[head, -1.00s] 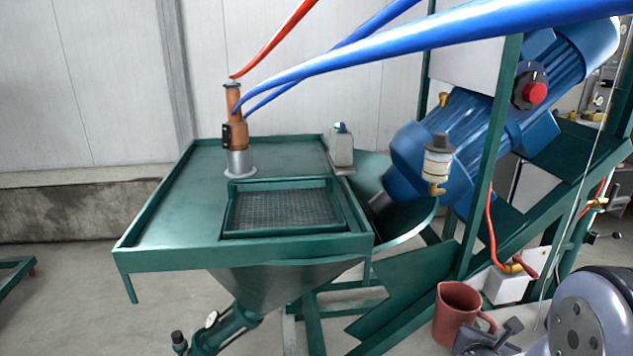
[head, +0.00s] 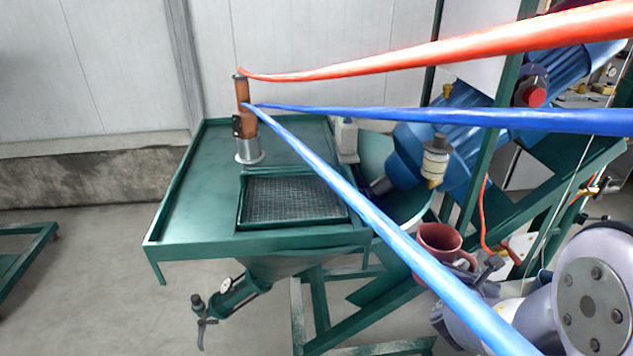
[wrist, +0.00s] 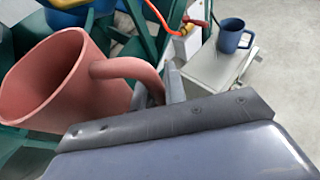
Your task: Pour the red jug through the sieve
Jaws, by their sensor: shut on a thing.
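The red jug (head: 438,239) is at the lower right in the head view, right of the green table and partly behind a blue hose. My gripper (head: 487,267) is shut on its handle. In the wrist view the red jug (wrist: 88,85) fills the left side, and my gripper (wrist: 172,88) meets its handle; the fingertips are partly hidden. The jug looks roughly upright, and its contents are not visible. The sieve (head: 290,200) is a dark mesh in a raised green frame on the table, to the left of the jug and apart from it.
One red and two blue hoses (head: 450,118) cross the head view. An orange cylinder (head: 244,105) and a white container (head: 346,138) stand at the table's back. A blue motor (head: 410,150) is behind the jug. A blue mug (wrist: 233,36) stands on a pale surface in the wrist view.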

